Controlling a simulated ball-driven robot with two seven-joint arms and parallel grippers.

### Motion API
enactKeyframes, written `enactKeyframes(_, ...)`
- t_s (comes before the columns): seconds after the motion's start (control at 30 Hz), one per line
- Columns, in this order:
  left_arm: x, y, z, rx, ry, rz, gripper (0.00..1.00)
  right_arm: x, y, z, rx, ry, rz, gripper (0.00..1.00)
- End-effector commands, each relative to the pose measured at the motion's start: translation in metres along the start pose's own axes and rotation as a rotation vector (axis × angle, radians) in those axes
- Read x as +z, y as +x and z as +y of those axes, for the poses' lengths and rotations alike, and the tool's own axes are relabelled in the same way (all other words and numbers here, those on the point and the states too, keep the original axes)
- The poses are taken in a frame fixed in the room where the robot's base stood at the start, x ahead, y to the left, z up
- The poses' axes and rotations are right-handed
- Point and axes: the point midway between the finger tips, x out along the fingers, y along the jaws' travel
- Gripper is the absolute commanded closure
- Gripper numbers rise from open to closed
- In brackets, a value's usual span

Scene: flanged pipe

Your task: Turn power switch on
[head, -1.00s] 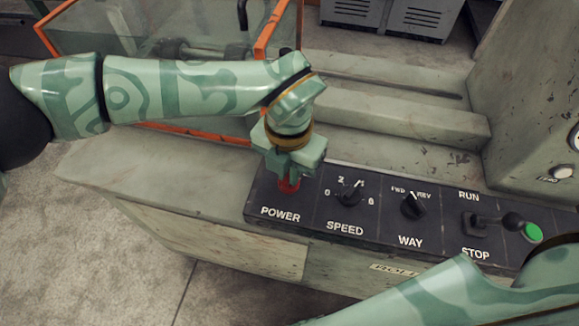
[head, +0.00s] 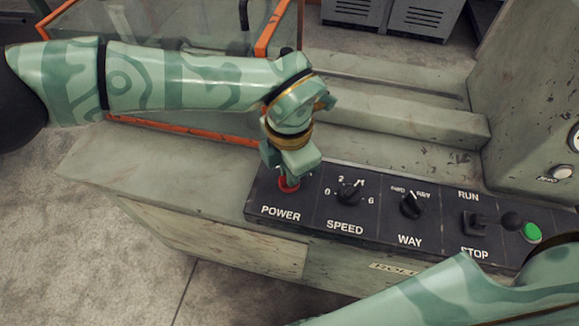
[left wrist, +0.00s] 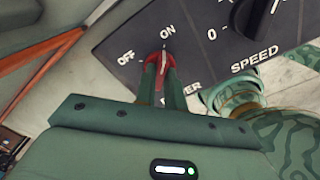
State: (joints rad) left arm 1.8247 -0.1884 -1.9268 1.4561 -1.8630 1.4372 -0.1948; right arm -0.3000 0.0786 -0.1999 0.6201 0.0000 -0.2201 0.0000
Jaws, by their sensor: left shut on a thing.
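The red power switch (head: 289,184) sits at the left end of the black control panel, above the word POWER. In the left wrist view the red switch (left wrist: 155,62) shows between my fingertips, with OFF to its left and ON above it. A pale mark on the switch points up toward ON. My left gripper (head: 287,177) reaches down onto the switch and is shut on it; its fingers also show in the left wrist view (left wrist: 160,78). The fingers hide part of the switch. My right arm crosses the lower right of the head view, but its gripper is out of view.
To the right on the panel are the speed knob (head: 350,193), the way knob (head: 411,206), a run/stop lever (head: 512,221) and a green button (head: 531,232). An orange-framed clear guard (head: 270,28) stands behind my left arm.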

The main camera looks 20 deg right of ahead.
Motion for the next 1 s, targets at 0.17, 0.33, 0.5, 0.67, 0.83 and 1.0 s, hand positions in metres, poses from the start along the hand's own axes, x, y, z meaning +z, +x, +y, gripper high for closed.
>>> enactKeyframes(0.17,0.000,-0.001,0.001,0.003,0.004,-0.001,1.00,0.000,0.000,0.000,0.000,0.000,0.000,1.00)
enactKeyframes(0.33,0.000,-0.001,0.001,0.003,0.004,-0.001,1.00,0.000,0.000,0.000,0.000,0.000,0.000,1.00)
enactKeyframes(0.5,0.000,0.000,0.001,0.002,0.003,0.000,0.67,0.000,0.000,0.000,0.000,0.000,0.000,1.00)
enactKeyframes(0.67,0.000,0.000,0.000,0.001,0.003,0.000,0.67,0.000,0.000,0.000,0.000,0.000,0.000,1.00)
enactKeyframes(0.83,0.000,-0.011,0.001,0.004,0.002,-0.002,0.67,-0.001,-0.003,0.001,0.001,0.000,0.003,1.00)
enactKeyframes(1.0,0.000,-0.049,0.001,0.008,0.003,-0.002,0.67,-0.005,-0.014,0.002,0.005,0.000,0.014,1.00)
